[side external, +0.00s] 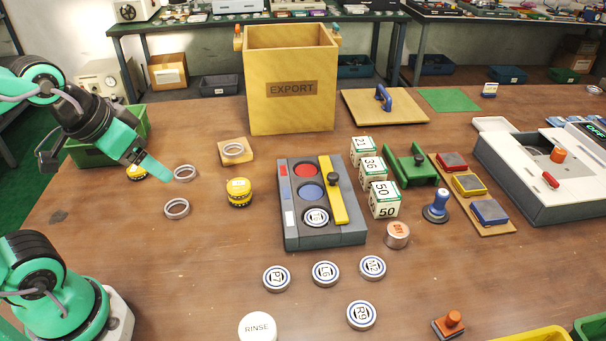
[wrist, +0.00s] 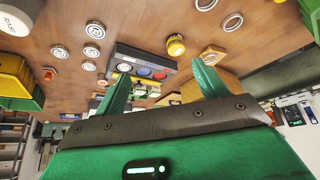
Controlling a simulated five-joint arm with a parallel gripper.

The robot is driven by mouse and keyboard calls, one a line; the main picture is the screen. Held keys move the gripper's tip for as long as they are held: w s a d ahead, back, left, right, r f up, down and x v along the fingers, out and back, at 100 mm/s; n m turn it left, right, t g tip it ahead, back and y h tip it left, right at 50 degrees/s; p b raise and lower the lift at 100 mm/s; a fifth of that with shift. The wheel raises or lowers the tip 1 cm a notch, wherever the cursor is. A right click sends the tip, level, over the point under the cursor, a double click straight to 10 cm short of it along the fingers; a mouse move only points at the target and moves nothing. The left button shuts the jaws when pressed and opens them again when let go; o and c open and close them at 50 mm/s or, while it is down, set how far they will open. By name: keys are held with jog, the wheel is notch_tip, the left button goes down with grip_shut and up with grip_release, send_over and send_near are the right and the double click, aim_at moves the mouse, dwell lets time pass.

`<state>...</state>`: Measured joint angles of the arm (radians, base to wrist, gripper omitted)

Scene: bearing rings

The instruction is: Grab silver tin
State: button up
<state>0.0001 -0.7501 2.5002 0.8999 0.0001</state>
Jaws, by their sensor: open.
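My gripper (side external: 165,178) hangs above the left of the table in the side view, well away from that tin. In the wrist view my gripper (wrist: 162,80) has its two green fingers wide apart with nothing held between them.
Silver rings (side external: 176,209) lie below my gripper, beside a yellow tin (side external: 239,192). The grey tray (side external: 325,238) holds coloured discs and a yellow bar. Number blocks (side external: 384,199), a blue stamp (side external: 436,207) and white labelled discs (side external: 326,273) surround it. The EXPORT box (side external: 291,115) stands behind.

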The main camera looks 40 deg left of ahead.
jog(key=w+d+r+g, duration=0.1)
jog(key=w+d+r, duration=0.2)
jog(key=w, duration=0.4)
jog(key=w+d+r+g, duration=0.1)
jog(key=w+d+r, duration=0.15)
jog(key=w, duration=0.35)
jog(key=g, duration=0.4)
send_over(398, 229)
jog(key=f, duration=2.1)
jog(key=shift+w+a, duration=0.2)
jog(key=shift+d+f, duration=0.2)
jog(key=shift+f, duration=0.1)
jog(key=shift+s+f, duration=0.2)
jog(key=shift+f, duration=3.7)
